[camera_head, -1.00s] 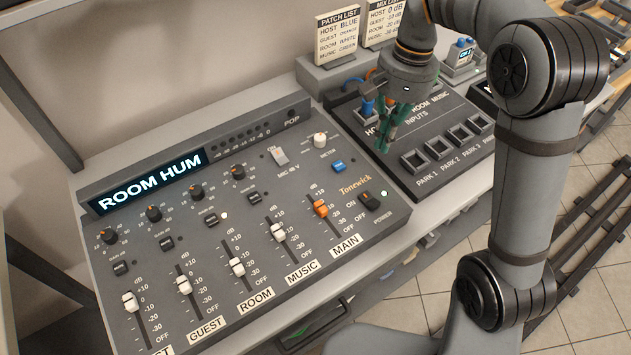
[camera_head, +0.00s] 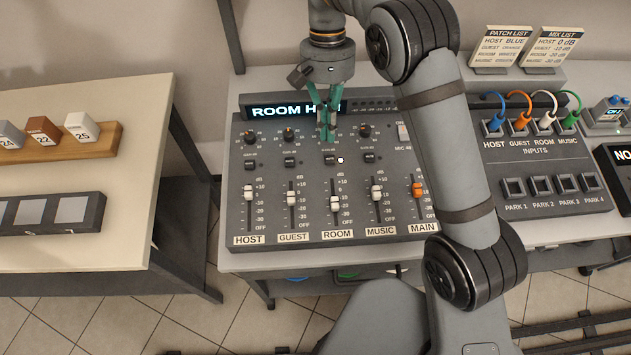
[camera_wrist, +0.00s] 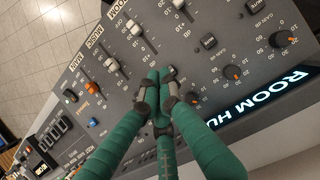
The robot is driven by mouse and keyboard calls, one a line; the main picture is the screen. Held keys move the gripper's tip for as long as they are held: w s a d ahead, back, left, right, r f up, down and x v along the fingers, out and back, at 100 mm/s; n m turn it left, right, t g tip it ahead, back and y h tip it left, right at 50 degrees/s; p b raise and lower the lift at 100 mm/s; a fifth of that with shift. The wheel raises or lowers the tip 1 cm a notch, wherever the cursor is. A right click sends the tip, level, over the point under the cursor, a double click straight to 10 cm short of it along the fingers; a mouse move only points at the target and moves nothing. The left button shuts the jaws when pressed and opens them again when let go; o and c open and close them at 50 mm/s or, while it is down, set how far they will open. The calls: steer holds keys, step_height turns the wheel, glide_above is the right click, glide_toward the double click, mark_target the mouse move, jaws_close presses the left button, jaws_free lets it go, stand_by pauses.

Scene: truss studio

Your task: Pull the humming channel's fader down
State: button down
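The mixer (camera_head: 262,222) shows ROOM HUM on its display (camera_head: 292,111). The ROOM fader (camera_head: 334,203) has a white cap, slightly lower than the HOST, GUEST and MUSIC caps. The ROOM fader also shows in the wrist view (camera_wrist: 134,27). My gripper (camera_head: 327,138) hangs over the upper part of the ROOM channel, above the fader slot. Its green fingers meet at the tips in the wrist view (camera_wrist: 160,88), with nothing seen between them. They are apart from the fader cap. The fingers hide part of the display and the ROOM knob.
The HOST (camera_head: 248,194) and GUEST (camera_head: 291,198) faders are on the left. The MUSIC fader (camera_head: 377,194) and orange MAIN fader (camera_head: 417,189) are on the right. My arm crosses the mixer's right side. A patch panel (camera_head: 545,165) with coloured cables stands further right.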

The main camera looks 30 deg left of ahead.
glide_toward(332, 194)
steer(key=f, duration=0.1)
steer(key=w+f, duration=0.1)
steer(key=f, duration=0.1)
steer(key=a+f, duration=0.1)
steer(key=f, duration=0.1)
steer(key=shift+w+f, duration=0.1)
steer(key=shift+w, duration=0.15)
steer(key=shift+s+d+f+p, duration=0.1)
steer(key=shift+s+d+p, duration=0.05)
steer(key=shift+s+d, duration=0.4)
steer(key=shift+s+d+p, duration=0.15)
steer(key=shift+s+d, duration=0.15)
steer(key=shift+s, duration=0.35)
steer(key=shift+s+d+f, duration=0.1)
steer(key=shift+s+d, duration=0.2)
steer(key=shift+s, duration=0.15)
